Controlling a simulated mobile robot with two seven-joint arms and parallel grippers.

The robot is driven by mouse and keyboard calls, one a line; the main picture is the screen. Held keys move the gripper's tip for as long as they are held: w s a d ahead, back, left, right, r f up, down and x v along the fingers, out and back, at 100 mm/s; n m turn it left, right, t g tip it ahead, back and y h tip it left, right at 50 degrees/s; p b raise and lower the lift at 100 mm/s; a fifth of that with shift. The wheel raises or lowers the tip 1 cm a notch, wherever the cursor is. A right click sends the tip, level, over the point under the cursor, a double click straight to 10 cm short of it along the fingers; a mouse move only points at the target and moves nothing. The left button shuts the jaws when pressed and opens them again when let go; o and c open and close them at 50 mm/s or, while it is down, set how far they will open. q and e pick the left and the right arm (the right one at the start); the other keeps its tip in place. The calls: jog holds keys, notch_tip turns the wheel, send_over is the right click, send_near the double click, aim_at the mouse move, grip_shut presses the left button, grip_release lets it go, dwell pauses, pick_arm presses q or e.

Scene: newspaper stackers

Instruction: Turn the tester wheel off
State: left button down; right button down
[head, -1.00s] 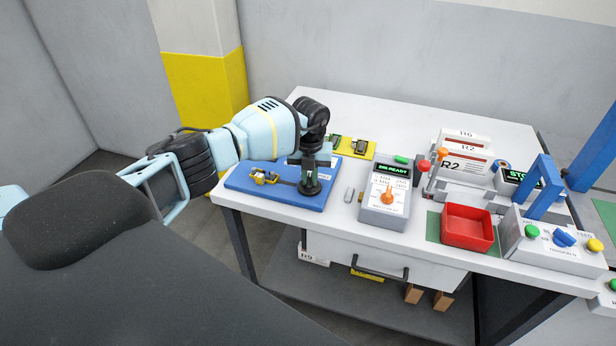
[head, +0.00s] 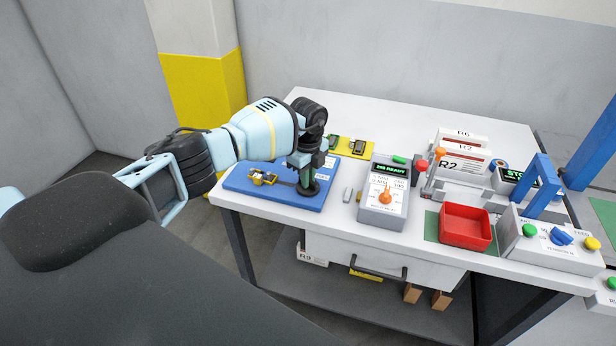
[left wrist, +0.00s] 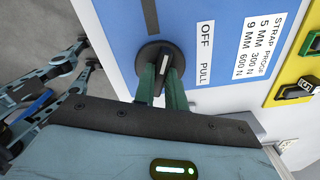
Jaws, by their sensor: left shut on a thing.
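The tester wheel (left wrist: 147,52) is a round black knob with a raised grip and a white mark. It sits on a blue tester board (head: 238,182) at the table's left front. In the left wrist view, the words OFF and PULL are printed on a white label (left wrist: 205,52) beside the wheel. My left gripper (left wrist: 162,75) has its green fingers on both sides of the wheel's grip and is shut on it. In the head view the left gripper (head: 306,184) points down at the board's right part and covers some of the wheel. My right gripper is not in view.
A small brass clamp (head: 263,178) sits on the board's left part. A grey console (head: 384,205) with an orange knob stands right of the board. A yellow plate (head: 352,146) lies behind. A red tray (head: 466,227) and a button box (head: 552,243) are farther right.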

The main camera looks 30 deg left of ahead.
pick_arm(q)
jog(key=shift+n, duration=2.2)
jog(key=c, duration=1.4)
grip_release()
jog(key=shift+c, duration=0.2)
jog(key=shift+r, duration=3.9)
jog(key=shift+s+f, duration=0.1)
